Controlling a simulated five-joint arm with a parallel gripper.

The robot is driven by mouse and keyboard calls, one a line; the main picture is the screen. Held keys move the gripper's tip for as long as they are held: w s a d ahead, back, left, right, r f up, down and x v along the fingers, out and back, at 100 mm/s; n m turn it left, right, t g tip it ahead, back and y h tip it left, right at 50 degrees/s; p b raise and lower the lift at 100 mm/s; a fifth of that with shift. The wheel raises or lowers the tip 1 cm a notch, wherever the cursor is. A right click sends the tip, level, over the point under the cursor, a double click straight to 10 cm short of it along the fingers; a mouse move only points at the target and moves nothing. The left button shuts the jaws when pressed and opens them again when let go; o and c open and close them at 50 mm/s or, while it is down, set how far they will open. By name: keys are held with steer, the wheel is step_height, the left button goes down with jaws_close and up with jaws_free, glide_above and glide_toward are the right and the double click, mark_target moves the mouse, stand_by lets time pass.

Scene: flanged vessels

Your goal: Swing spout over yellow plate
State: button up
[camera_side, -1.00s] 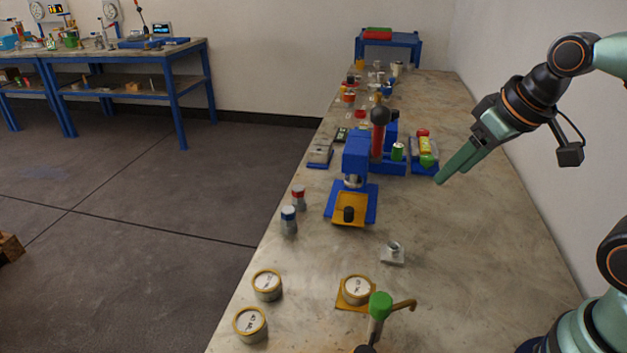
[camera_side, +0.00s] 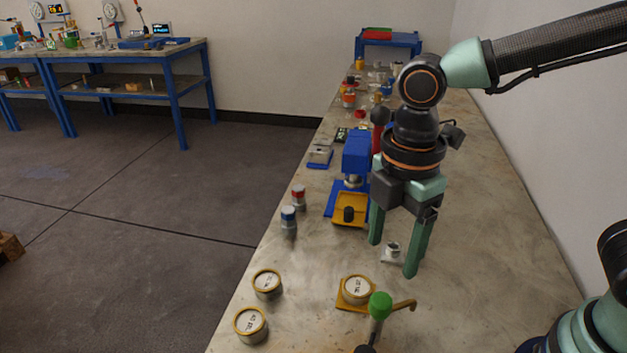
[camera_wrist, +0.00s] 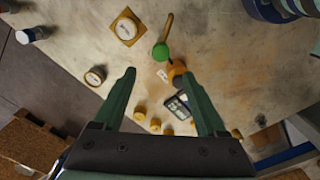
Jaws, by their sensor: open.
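A post with a green cap (camera_side: 380,305) stands at the near end of the bench. A brassy spout (camera_side: 404,305) extends from it to the right, away from the yellow plate (camera_side: 345,306). A round lidded vessel (camera_side: 357,288) sits on that plate, left of the post. In the wrist view, the green cap (camera_wrist: 160,53) lies just beyond the fingertips, with the spout (camera_wrist: 167,27) pointing up and the yellow plate (camera_wrist: 119,38) to its left. My gripper (camera_side: 394,257) is open and empty, pointing down above the bench, behind the post; it also shows in the wrist view (camera_wrist: 157,73).
Two round lidded vessels (camera_side: 267,284) (camera_side: 250,324) stand at the left edge. A small white block (camera_side: 391,258) sits near my fingers. A blue press (camera_side: 356,158) with a yellow tray (camera_side: 347,222) stands behind. The bench to the right is clear.

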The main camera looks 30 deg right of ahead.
mark_target(381, 299)
step_height(381, 299, down, 12)
steer(key=shift+s+a+f, duration=0.1)
stand_by(0.5)
steer(key=shift+c, duration=0.3)
jaws_close()
stand_by(1.1)
